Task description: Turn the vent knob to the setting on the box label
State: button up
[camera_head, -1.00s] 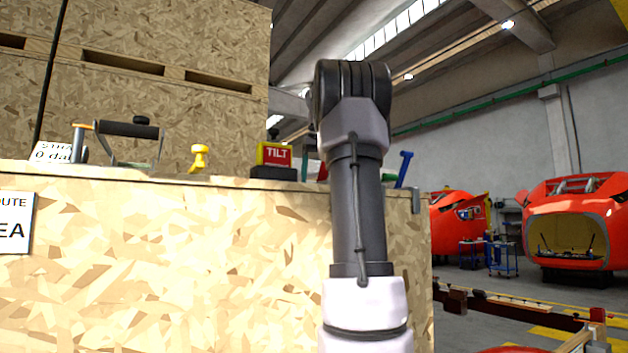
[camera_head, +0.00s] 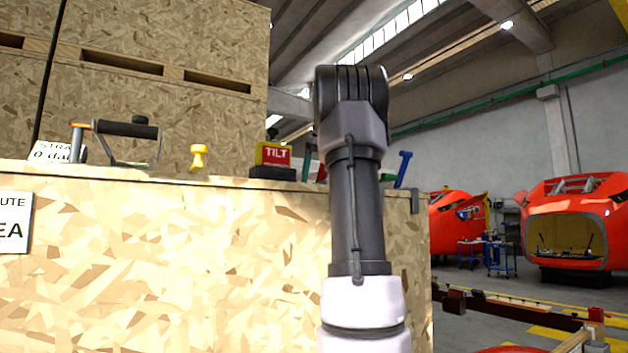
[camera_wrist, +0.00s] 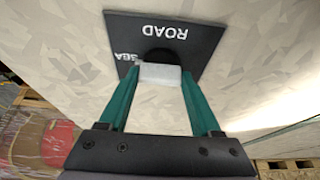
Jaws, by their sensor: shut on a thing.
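The vent plate (camera_wrist: 188,32) is a black square on the box side in the wrist view. It bears the words ROAD and SEA in white, upside down in this view. The vent knob (camera_wrist: 160,73) has a pale grip in front of a dark round base on the plate's lower edge. My gripper (camera_wrist: 160,80) has green fingers, shut on the knob's pale grip, which hides part of the plate. In the head view, the box label (camera_head: 14,222) is cut off at the left edge; "UTE" and "EA" are readable. My gripper and the knob are hidden there.
The big chipboard box (camera_head: 180,260) fills the left and middle. On its top are a black-handled tool (camera_head: 128,130), a yellow knob-like piece (camera_head: 198,157), a TILT indicator (camera_head: 274,157) and a blue piece (camera_head: 403,168). Red nosecones (camera_head: 570,215) stand at the right.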

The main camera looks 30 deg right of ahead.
jog(key=o, duration=1.4)
jog(key=v, duration=1.1)
jog(key=shift+f, duration=0.1)
